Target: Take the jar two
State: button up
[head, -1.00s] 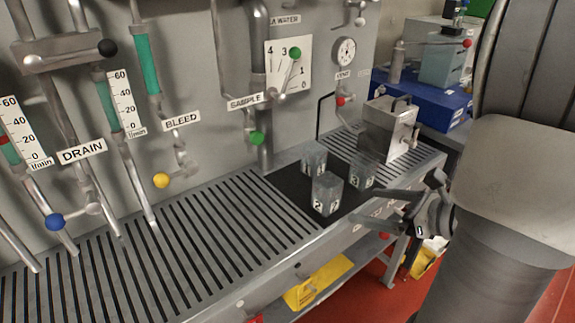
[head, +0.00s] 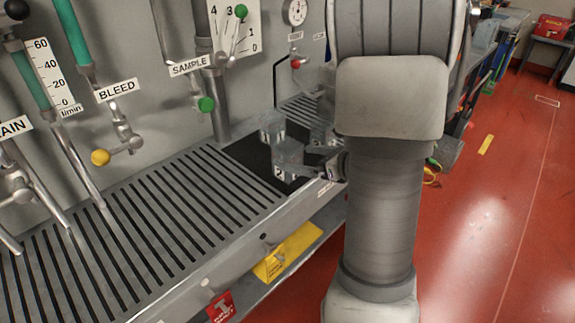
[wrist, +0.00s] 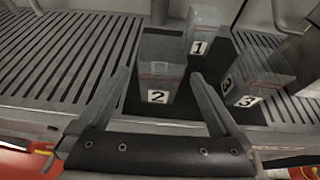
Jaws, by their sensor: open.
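Jar two (wrist: 158,68) is a clear, square-sided jar with a white "2" label, upright on a black mat (wrist: 185,108). In the head view jar two (head: 287,156) is partly covered by my gripper (head: 308,163). In the wrist view my open gripper (wrist: 160,76) has one finger to each side of jar two, with gaps visible on both sides. I cannot tell how deep the jar sits between the fingers. Jar one (wrist: 204,28) stands behind and to the right. Jar three (wrist: 258,72) stands right of the right finger.
A slotted metal bench (head: 140,215) runs along the wall panel. The panel carries pipes, a green SAMPLE valve knob (head: 206,104) and a yellow BLEED knob (head: 101,157). Jars one and three stand close to the right finger. The slotted top to the left is clear.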

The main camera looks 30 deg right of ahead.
aim_at(297, 160)
jog(key=x, duration=0.2)
jog(key=b+x, duration=0.1)
jog(key=x, duration=0.2)
jog(key=shift+s+f, duration=0.1)
jog(key=shift+f, duration=0.15)
jog(key=shift+w, duration=0.3)
jog(key=shift+c, duration=0.3)
jog(key=c, duration=1.2)
jog(key=shift+c, duration=0.2)
